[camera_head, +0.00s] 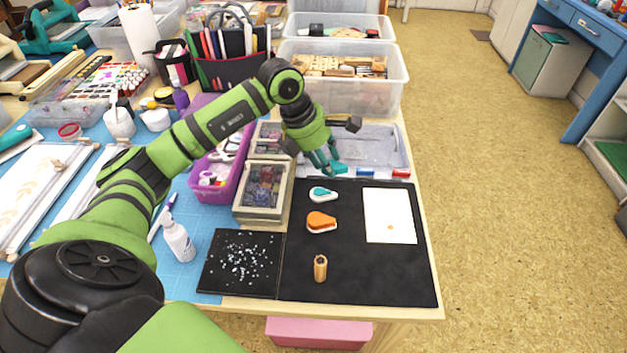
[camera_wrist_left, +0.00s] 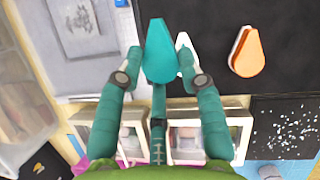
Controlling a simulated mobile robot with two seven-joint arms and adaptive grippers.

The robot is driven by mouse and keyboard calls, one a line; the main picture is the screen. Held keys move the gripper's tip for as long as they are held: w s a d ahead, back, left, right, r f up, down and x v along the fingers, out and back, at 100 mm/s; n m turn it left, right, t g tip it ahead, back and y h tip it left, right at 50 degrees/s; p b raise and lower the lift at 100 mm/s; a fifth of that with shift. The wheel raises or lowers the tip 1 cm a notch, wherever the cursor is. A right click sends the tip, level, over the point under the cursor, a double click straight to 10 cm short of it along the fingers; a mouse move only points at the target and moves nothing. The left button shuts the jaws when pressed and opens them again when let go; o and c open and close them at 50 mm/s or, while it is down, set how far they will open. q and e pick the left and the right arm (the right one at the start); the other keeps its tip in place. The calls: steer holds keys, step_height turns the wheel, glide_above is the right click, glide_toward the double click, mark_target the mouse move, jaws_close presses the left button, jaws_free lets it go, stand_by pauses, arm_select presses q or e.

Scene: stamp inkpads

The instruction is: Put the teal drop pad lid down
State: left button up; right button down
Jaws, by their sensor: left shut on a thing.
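My left gripper (camera_head: 327,165) is shut on the teal drop-shaped lid (camera_head: 339,168) and holds it above the back edge of the black mat. The teal drop pad (camera_head: 323,194), a white base with a teal top face, lies on the mat just in front of the gripper. In the wrist view its white base (camera_wrist_left: 185,52) is partly hidden behind the lid and a finger. My right gripper is in neither view.
An orange drop pad (camera_head: 321,222) lies nearer on the black mat (camera_head: 360,275), with a wooden stamp (camera_head: 320,268) in front of it. A white card (camera_head: 390,215) lies right. Behind is a grey tray (camera_head: 375,140); left stand stamp boxes (camera_head: 262,190) and a purple basket (camera_head: 212,165).

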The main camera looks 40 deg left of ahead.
mark_target(318, 190)
arm_select(q)
steer(key=s+f, duration=0.1)
steer(key=s+a+f, duration=0.1)
steer(key=s, duration=0.1)
step_height(318, 190, down, 3)
steer(key=shift+f+p, duration=0.2)
steer(key=shift+p, duration=0.3)
steer(key=shift+f, duration=0.1)
steer(key=shift+f+b, duration=0.15)
steer(key=shift+b, duration=0.2)
steer(key=o, duration=0.7)
